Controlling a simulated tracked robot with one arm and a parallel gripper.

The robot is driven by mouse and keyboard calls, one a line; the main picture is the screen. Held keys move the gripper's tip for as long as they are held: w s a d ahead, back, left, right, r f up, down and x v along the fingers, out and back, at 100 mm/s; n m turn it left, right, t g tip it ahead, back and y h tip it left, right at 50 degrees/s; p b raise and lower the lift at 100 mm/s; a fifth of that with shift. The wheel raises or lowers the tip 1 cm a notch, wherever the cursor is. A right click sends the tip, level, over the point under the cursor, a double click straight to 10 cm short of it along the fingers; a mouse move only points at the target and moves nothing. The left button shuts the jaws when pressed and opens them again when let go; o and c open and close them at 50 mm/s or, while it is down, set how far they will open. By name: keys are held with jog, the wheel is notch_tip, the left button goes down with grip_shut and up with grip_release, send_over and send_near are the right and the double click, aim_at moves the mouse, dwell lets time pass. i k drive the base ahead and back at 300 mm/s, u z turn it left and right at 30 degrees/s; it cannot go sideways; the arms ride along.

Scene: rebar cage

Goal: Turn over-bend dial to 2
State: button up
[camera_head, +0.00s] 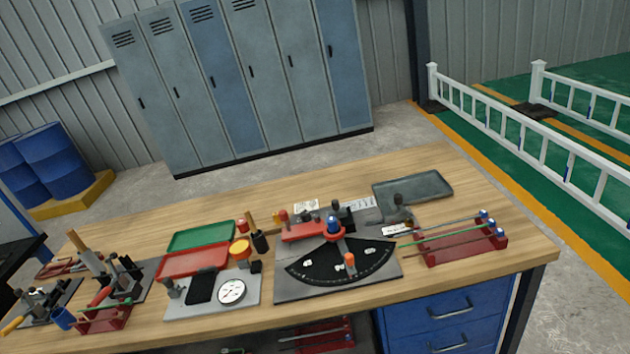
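A white round dial face (231,291) with dark markings lies on a grey plate (190,308) near the bench's front edge. It is too small to read its numbers or setting. To its right is a bending fixture with a black fan-shaped scale (330,266), an orange-topped handle (349,262), a red arm (305,232) and a blue knob (333,226). No label naming the over-bend dial is legible, so I cannot tell for sure which part it is. My gripper is not in view.
The wooden bench (440,170) also holds a green tray (202,235), a red tray (193,261), a red rod rack (460,248), a dark flat tray (412,190) and several tools at left. Lockers (240,80) stand behind; a white railing (520,140) runs at right.

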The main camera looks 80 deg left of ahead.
aim_at(306, 217)
jog(key=u, duration=2.1)
jog(key=k, duration=0.5)
jog(key=u, duration=0.3)
jog(key=i, duration=1.4)
jog(key=z, duration=0.3)
